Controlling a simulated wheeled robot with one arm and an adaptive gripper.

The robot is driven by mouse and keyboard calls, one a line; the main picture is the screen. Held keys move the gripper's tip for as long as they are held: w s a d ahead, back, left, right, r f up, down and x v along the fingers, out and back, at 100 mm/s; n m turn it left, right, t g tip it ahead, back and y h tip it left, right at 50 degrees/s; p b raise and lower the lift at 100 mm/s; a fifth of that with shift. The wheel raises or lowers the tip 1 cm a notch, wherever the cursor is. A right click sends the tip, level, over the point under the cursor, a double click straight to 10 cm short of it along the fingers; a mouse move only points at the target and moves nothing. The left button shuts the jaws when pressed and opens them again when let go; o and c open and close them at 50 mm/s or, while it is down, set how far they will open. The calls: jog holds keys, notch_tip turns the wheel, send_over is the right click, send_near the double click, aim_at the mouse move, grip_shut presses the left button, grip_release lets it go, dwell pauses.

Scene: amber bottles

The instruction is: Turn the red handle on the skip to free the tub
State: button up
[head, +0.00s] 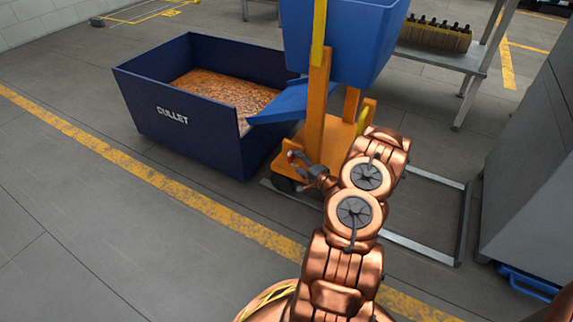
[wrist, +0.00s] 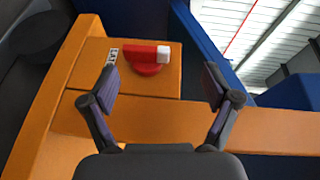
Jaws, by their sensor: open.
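The red handle (wrist: 142,55) is a short bar with a white end, lying about level on a red round base on an orange box (wrist: 85,72) in the wrist view. My gripper (wrist: 161,85) is open, its two dark fingers spread on either side below the handle, with no visible contact. In the head view my gripper (head: 304,168) is low at the left side of the orange frame (head: 318,115). A small red spot shows by the fingers there, too small to make out.
A dark blue bin (head: 190,138) marked CULLET holds brown glass, left of the frame. A blue chute (head: 282,103) reaches over its edge. A bench (head: 440,58) with a crate of bottles (head: 435,35) stands behind. A grey cabinet (head: 530,170) is at right. The left foreground floor is clear.

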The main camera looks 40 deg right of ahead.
aim_at(290, 159)
jog(key=shift+m+t, duration=0.5)
jog(key=shift+m, duration=0.1)
jog(key=shift+w+d+f+b, duration=0.15)
jog(key=shift+w+f+b, duration=0.25)
jog(key=shift+w+b, duration=0.5)
jog(key=shift+w+d+f+b, duration=0.1)
jog(key=shift+w+f+b, duration=0.3)
jog(key=shift+w, duration=0.75)
jog(key=shift+w+d+f+b, duration=0.15)
jog(key=shift+w+f+b, duration=0.2)
jog(key=shift+w+b, duration=0.55)
jog(key=shift+w, duration=0.15)
jog(key=shift+p, duration=0.3)
jog(key=c, duration=1.2)
